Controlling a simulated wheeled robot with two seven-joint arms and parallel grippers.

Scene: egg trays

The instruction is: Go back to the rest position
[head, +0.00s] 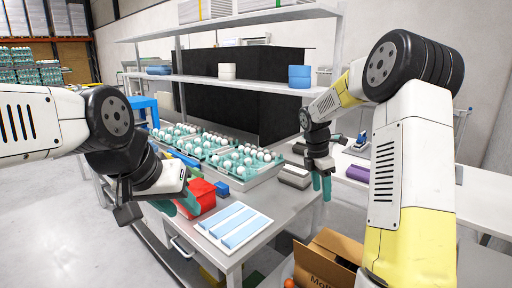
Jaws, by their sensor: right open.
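My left gripper (190,202) has teal fingers and hangs over the near left part of the table, in front of a red box (203,197). Its fingers overlap in this view, so its opening is unclear. My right gripper (322,187) has teal fingers pointing down. It is open with nothing visible between its fingers, beside the table's right edge. Teal egg trays (240,172) with white eggs stand on the table in a large grey tray, between the two grippers and farther back.
A white panel with light blue strips (235,224) lies on the table's near corner. A small blue block (222,188) is beside the red box. A grey shelf (245,82) rises behind. An open cardboard box (333,258) stands below right. A purple roll (357,173) lies on the right-hand table.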

